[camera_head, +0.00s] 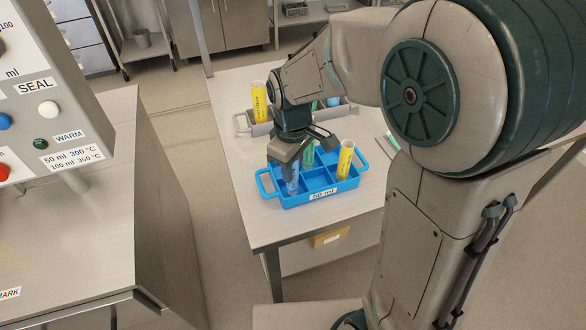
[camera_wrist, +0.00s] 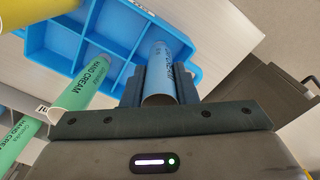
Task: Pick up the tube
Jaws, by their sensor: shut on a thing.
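A blue tube (camera_wrist: 162,62) is between the two fingers of my gripper (camera_wrist: 160,88) in the wrist view, and the fingers are shut on it. It also shows in the head view as a blue tube (camera_head: 291,178), partly covered by the gripper (camera_head: 290,158). The tube stands in or just above the left end of a blue tray (camera_head: 318,200) marked 50 ml; I cannot tell whether its lower end touches the tray. A yellow tube (camera_head: 345,160) stands at the tray's right side. A green tube (camera_head: 308,157) stands behind, partly hidden by my arm.
A grey tray (camera_head: 262,129) behind holds another yellow tube (camera_head: 259,102) and more tubes, partly hidden by my arm. The table (camera_head: 232,140) has free room left of the trays. A machine with a SEAL label (camera_head: 36,88) stands at the left.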

